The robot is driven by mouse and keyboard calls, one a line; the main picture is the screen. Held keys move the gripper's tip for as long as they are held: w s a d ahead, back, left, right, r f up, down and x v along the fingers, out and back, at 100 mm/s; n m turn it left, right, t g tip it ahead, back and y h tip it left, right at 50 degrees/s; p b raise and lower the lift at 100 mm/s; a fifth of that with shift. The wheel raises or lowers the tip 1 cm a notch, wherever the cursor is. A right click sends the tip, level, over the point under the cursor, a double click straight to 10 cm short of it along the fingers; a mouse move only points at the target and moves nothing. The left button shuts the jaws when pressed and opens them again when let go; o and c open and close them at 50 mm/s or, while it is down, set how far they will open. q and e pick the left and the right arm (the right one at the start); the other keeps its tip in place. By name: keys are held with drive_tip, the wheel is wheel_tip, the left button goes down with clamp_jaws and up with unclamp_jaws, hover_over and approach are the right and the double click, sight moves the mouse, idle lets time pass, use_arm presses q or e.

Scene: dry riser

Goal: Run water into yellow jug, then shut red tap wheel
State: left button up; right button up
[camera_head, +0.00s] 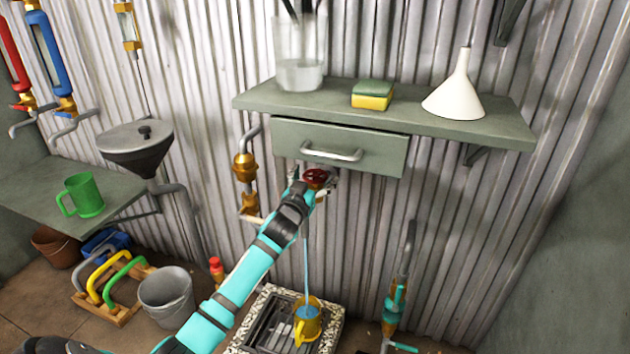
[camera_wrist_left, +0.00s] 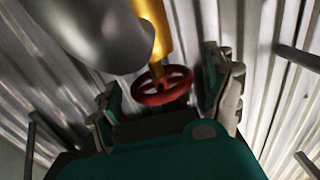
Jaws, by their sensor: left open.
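The red tap wheel (camera_head: 316,177) is on the wall pipe just below the drawer. In the left wrist view the wheel (camera_wrist_left: 163,86) lies between the spread fingers of my left gripper (camera_wrist_left: 165,95). My left gripper (camera_head: 313,186) is open around the wheel, and I cannot tell whether it touches. A thin stream of water (camera_head: 306,262) runs down into the yellow jug (camera_head: 309,325), which stands on the floor grate. Blue water shows at the jug's mouth. My right gripper is not in view.
A drawer (camera_head: 380,150) under the shelf (camera_head: 430,119) hangs close above the wheel. Brass pipework (camera_head: 246,170) stands to its left, and a teal-handled pipe valve (camera_head: 396,300) to its right. A grey bucket (camera_head: 166,295) and the floor grate (camera_head: 255,335) are below.

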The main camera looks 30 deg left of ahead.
use_arm(q)
drive_tip(key=shift+w, duration=0.3)
drive_tip(key=c, duration=1.1)
drive_tip(key=shift+c, duration=0.2)
drive_tip(key=shift+a, duration=0.1)
